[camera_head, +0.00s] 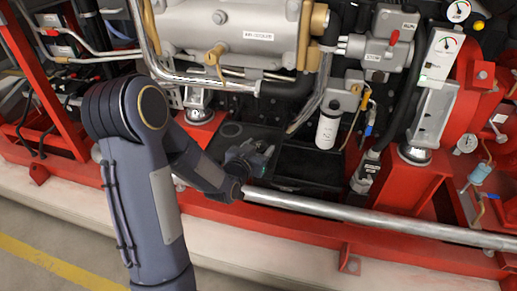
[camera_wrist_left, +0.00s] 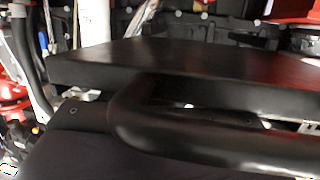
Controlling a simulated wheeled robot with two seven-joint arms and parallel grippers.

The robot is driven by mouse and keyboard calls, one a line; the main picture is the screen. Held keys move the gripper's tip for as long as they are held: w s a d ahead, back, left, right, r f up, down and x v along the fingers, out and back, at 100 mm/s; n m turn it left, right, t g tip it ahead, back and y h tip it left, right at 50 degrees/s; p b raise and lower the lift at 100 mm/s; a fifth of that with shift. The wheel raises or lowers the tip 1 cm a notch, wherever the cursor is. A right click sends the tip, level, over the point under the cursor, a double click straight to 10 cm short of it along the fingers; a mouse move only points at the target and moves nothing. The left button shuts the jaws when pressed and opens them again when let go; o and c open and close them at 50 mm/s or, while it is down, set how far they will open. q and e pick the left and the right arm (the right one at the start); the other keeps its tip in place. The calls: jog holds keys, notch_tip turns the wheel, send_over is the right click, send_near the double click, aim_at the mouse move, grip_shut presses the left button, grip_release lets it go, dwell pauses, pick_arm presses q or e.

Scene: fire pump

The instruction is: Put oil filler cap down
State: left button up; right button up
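My left gripper (camera_head: 258,158) is low over the left part of a black tray (camera_head: 312,168), which lies behind the silver rail. The gripper is small and dark against the black tray, and its finger gap cannot be made out. In the left wrist view, a black rounded bar (camera_wrist_left: 210,130) and a flat black slab (camera_wrist_left: 150,62) fill most of the picture very close up. I cannot tell whether either is the oil filler cap or part of my gripper. No separate oil filler cap can be made out in the head view. My right gripper is not in view.
A silver rail (camera_head: 370,216) runs along the front of the red frame. A white filter cylinder (camera_head: 327,130) hangs behind the tray. A dark ring (camera_head: 232,130) shows on the black surface left of the tray. Hoses and a gauge panel (camera_head: 440,58) stand at right.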

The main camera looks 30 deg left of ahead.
pick_arm(q)
jog(key=o, duration=0.3)
jog(key=shift+f, duration=0.1)
jog(key=r+p, duration=0.2)
jog(key=shift+p, duration=0.3)
jog(key=s+d+r+g+h, duration=0.1)
jog(key=s+d+r+g, duration=0.1)
jog(key=s, duration=0.8)
jog(key=s+d+r+g+h, duration=0.2)
jog(key=s+d+g, duration=0.2)
jog(key=s, duration=0.6)
jog(key=s+d+r+n+g+h, duration=0.1)
jog(key=s+d+g, duration=0.3)
jog(key=s, duration=0.6)
jog(key=shift+r+h, duration=0.3)
jog(key=shift+r, duration=0.2)
